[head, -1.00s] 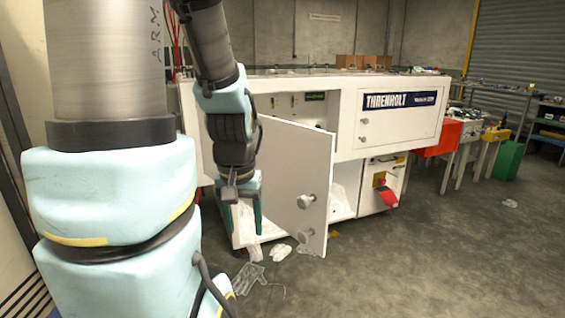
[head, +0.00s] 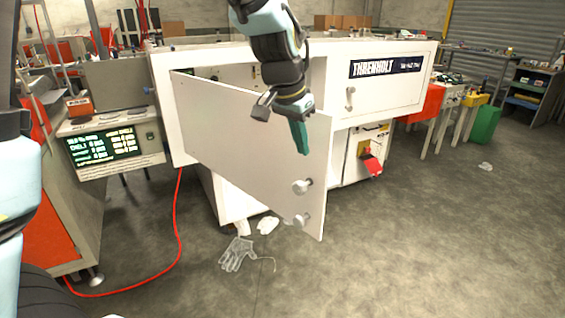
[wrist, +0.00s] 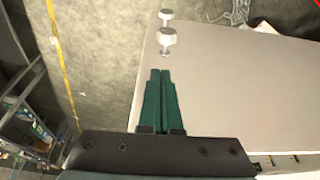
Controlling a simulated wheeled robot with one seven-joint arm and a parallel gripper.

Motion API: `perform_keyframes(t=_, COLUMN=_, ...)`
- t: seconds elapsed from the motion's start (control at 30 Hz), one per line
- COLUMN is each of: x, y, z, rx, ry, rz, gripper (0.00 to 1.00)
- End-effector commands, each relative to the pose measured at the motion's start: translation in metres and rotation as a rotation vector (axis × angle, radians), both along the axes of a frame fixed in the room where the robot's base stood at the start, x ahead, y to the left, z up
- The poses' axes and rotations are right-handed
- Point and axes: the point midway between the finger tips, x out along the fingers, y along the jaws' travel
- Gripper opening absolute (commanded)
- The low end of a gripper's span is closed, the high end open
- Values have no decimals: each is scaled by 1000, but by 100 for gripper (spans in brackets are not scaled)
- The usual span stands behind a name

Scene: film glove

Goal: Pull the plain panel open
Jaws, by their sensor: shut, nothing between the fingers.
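The plain white panel (head: 240,130) stands swung out from the white machine at an angle, its right edge nearer to me. Two round pale knobs, the upper (head: 301,186) and the lower (head: 301,220), sit on its outer face near that edge. My gripper (head: 302,150) is shut and empty, its teal fingers pointing down in front of the panel's upper right part. In the wrist view the shut fingers (wrist: 160,72) overlap the panel face (wrist: 235,85) near its free edge, with the knobs (wrist: 167,36) beyond their tips. I cannot tell whether they touch the panel.
Crumpled gloves (head: 238,254) lie on the floor below the panel. A red hose (head: 178,235) runs across the floor at left, beside a scale with a lit display (head: 105,147). The floor at front right is clear.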

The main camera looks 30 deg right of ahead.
Motion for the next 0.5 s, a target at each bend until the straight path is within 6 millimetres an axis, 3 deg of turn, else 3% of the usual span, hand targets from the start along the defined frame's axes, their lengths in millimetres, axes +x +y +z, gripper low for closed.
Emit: perform_keyframes(t=0.5, x=7, y=-24, z=-74, rx=4, ry=2, rz=2, gripper=0)
